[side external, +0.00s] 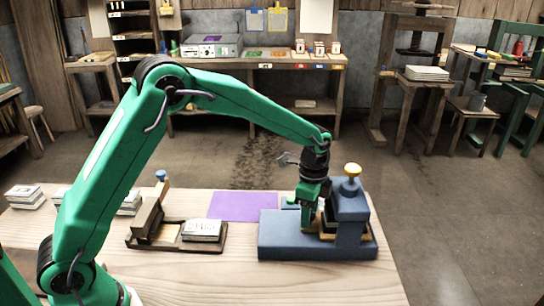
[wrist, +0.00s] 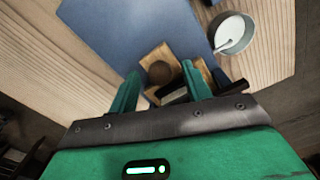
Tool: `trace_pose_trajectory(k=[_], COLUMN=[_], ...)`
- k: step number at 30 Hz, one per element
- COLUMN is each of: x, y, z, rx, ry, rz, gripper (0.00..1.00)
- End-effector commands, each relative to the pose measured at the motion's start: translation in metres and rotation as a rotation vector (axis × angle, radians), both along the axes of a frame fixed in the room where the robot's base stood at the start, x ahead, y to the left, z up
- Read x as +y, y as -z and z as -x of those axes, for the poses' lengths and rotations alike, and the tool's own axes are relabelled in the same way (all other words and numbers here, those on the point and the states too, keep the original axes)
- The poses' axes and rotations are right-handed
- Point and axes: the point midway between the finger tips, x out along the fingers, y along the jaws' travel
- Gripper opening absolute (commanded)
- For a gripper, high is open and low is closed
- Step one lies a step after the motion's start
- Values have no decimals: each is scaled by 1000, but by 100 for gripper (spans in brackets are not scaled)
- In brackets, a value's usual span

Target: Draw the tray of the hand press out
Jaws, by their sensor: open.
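The hand press, with a blue base (side external: 285,240) and blue upright (side external: 351,215), stands at the right end of the table. A wooden tray (side external: 328,237) shows low at the upright, partly hidden by my gripper. My gripper (side external: 309,230) points down over the base, just left of the upright. In the wrist view, the two green fingers of my gripper (wrist: 160,68) are apart. Between and beyond them are a wooden piece (wrist: 152,55), probably the tray, and a dark round knob (wrist: 159,73). I cannot tell whether the fingers touch either.
A grey cup with white contents (wrist: 233,34) stands near the press in the wrist view. A purple sheet (side external: 242,206) lies left of the press. A wooden clamp frame (side external: 148,218) and white stack (side external: 202,230) stand farther left. The table's front right is clear.

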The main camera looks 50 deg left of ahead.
Motion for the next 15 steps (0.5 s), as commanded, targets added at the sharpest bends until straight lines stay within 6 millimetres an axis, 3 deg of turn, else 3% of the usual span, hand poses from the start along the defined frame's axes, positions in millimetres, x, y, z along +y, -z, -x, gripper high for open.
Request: trace_pose_trajectory(k=[3, 11, 15], x=[0, 0, 0], y=[0, 0, 0], z=[0, 0, 0], rx=[0, 0, 0], ry=[0, 0, 0], rz=[0, 0, 0], gripper=[49, 0, 0])
